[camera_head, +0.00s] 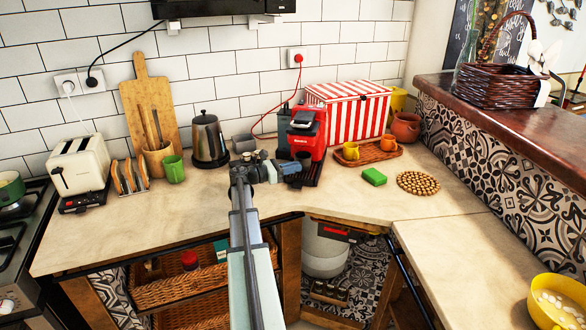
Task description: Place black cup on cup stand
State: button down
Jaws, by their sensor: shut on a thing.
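My gripper (290,168) is over the counter, in front of the red coffee machine (308,128). It is shut on a small dark cup, the black cup (303,158), at the front of the machine. The fingers are small in this view, and the exact grip is hard to make out. The cup looks upright, above the machine's black slatted base (308,178). Whether it touches this base I cannot tell. Nothing else in view is clearly a cup stand.
The front counter is clear.

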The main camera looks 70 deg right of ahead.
jog(key=shift+f, duration=0.1)
jog(key=c, duration=1.2)
grip_release()
jog(key=shift+r, duration=0.2)
jog(key=v, duration=1.2)
